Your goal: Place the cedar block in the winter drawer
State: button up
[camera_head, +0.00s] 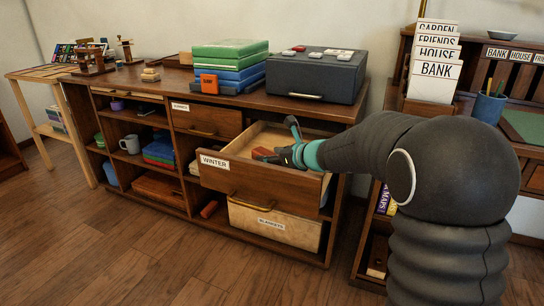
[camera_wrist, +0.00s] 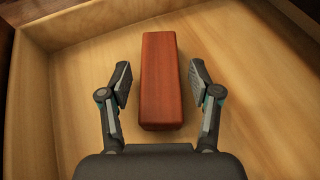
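The drawer labelled WINTER (camera_head: 213,174) is pulled out from the wooden cabinet. A reddish-brown block (camera_wrist: 160,85), which looks like the cedar block, lies flat on the drawer's bare floor (camera_wrist: 90,75). In the head view the block (camera_head: 263,152) shows inside the drawer, partly hidden by my gripper. My gripper (camera_wrist: 160,86) is open, with one finger on each side of the block and a visible gap at both sides. In the head view my gripper (camera_head: 285,150) is reaching into the drawer from the right.
A dark case (camera_head: 315,76) and stacked green and blue boxes (camera_head: 228,62) stand on the cabinet top above the drawer. A BLANKETS bin (camera_head: 275,225) sits below it. A desk with labelled cards (camera_head: 435,80) stands at right. Floor in front is clear.

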jog(key=shift+r, duration=0.2)
jog(key=p+v, duration=0.1)
jog(key=v, duration=1.1)
jog(key=shift+d, duration=0.1)
jog(key=shift+c, duration=0.3)
dwell(0.7)
